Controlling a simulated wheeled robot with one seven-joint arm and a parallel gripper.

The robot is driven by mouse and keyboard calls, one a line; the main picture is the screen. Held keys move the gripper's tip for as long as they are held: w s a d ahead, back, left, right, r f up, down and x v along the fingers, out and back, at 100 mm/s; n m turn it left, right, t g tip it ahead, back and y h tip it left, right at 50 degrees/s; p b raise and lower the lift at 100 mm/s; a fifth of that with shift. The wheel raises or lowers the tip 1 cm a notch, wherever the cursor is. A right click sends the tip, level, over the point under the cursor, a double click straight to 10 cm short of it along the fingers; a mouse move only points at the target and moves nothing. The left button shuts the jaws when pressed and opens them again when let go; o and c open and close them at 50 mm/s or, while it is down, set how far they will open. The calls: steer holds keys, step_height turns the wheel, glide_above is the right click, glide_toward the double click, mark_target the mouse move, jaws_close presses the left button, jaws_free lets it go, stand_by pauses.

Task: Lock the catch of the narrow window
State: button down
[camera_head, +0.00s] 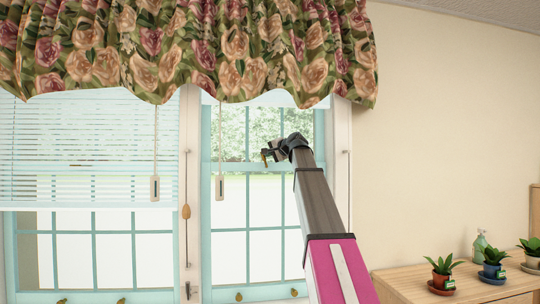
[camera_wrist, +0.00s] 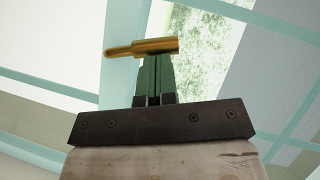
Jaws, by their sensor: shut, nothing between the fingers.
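The narrow window (camera_head: 250,215) has a pale blue frame and stands right of the wider window in the head view. Its brass catch (camera_head: 265,155) shows at the middle rail, just left of my gripper (camera_head: 273,151). In the wrist view the catch (camera_wrist: 143,47) is a brass bar with a thinner end pointing left, lying across the tips of my gripper's green fingers (camera_wrist: 154,62). The fingers are together with nothing between them. I cannot tell whether they touch the catch. My gripper hides part of the rail in the head view.
A floral valance (camera_head: 190,50) hangs over both windows, close above my arm. White blinds (camera_head: 90,150) cover the wide window's upper part. A blind cord with a pull (camera_head: 220,188) hangs left of my gripper. A wooden cabinet (camera_head: 410,285) with potted plants (camera_head: 441,272) stands at the lower right.

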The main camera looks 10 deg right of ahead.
steer(key=shift+a, duration=0.2)
steer(key=a+n+h, duration=0.1)
steer(key=n+h, duration=0.1)
steer(key=a+f+n+g+h, duration=0.1)
steer(key=a+n+h, duration=0.1)
steer(key=a+f+n+h, duration=0.1)
steer(key=a+n+h, duration=0.1)
steer(key=shift+a+f+n+g+h, duration=0.1)
steer(key=shift+f+n+g+h, duration=0.05)
steer(key=shift+n+g+h, duration=0.2)
stand_by(0.5)
steer(key=shift+d, duration=0.2)
steer(key=shift+d+f, duration=0.1)
steer(key=shift+d, duration=0.5)
